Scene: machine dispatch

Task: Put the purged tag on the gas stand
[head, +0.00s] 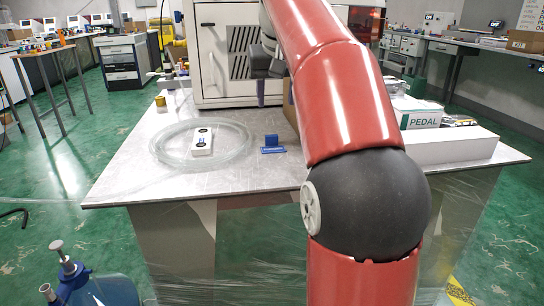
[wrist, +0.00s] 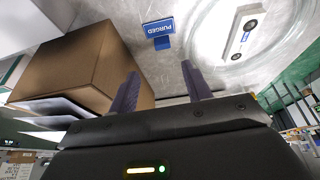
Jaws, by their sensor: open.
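The purged tag (wrist: 158,27) is blue with white lettering and lies on the table in front of my gripper (wrist: 160,70) in the wrist view. In the head view the tag (head: 272,150) shows as a small blue upright block on a flat blue plate, right of a clear hose coil. My gripper is open and empty, its two purple-grey fingers apart; the tag lies beyond the fingertips, not touching. In the head view the gripper is partly hidden by my red arm. A blue vessel with valve knobs (head: 75,278) stands at the lower left; I cannot tell whether it is the gas stand.
A white box-like device (head: 201,141) lies inside the clear hose coil (head: 160,146) on the table (head: 120,180). A cardboard box (wrist: 68,62) is close to my left finger. A white machine (head: 222,50) stands behind; a PEDAL box (head: 418,118) is at the right.

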